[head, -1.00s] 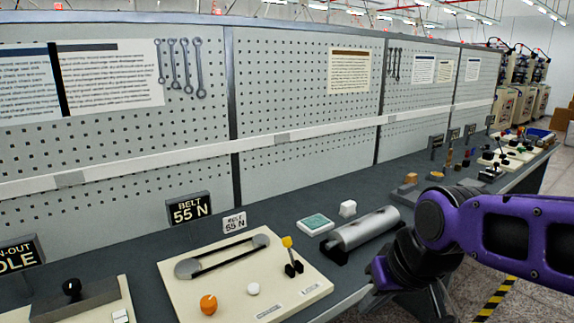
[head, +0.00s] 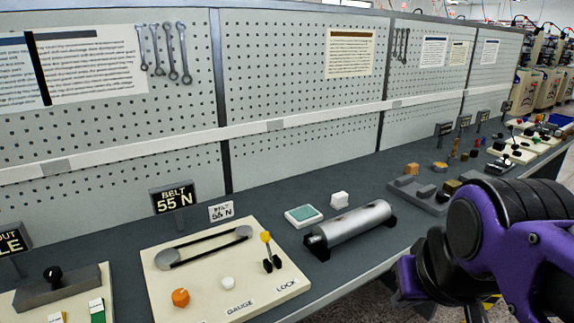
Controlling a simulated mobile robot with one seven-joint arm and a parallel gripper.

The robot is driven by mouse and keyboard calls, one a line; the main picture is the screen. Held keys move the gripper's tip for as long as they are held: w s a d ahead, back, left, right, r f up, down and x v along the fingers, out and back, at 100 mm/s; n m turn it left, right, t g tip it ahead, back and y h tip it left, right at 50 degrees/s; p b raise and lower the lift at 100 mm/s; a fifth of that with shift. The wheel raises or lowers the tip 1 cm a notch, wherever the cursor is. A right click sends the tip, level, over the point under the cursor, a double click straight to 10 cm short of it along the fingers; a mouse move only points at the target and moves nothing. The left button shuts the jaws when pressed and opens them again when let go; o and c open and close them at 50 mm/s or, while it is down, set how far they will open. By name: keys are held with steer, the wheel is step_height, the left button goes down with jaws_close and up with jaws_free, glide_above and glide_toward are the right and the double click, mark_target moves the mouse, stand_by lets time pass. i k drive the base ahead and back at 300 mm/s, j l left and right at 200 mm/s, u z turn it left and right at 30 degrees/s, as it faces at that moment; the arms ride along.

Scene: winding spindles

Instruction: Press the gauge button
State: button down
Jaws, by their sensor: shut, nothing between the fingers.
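A cream panel (head: 205,266) lies on the grey bench, low in the head view. A small white round button (head: 228,283) stands on it, just above the printed word GAUGE, and I take it as the gauge button. An orange knob (head: 180,297) is to its left, and a yellow-topped lever (head: 267,248) is to its right above the word LOCK. A belt loop (head: 203,246) runs between two rollers behind the button. My purple and black arm shows at the lower right, well apart from the panel. My gripper's fingers are not visible.
A BELT 55 N display (head: 173,198) and a small 55 N card (head: 221,212) stand behind the panel. A metal cylinder (head: 350,224), a green-topped pad (head: 304,215) and a white block (head: 339,200) lie to the right. A pegboard wall (head: 285,90) backs the bench.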

mark_target(228, 282)
steer(key=u, duration=1)
steer(key=l+u, duration=0.15)
steer(key=k+j, duration=0.05)
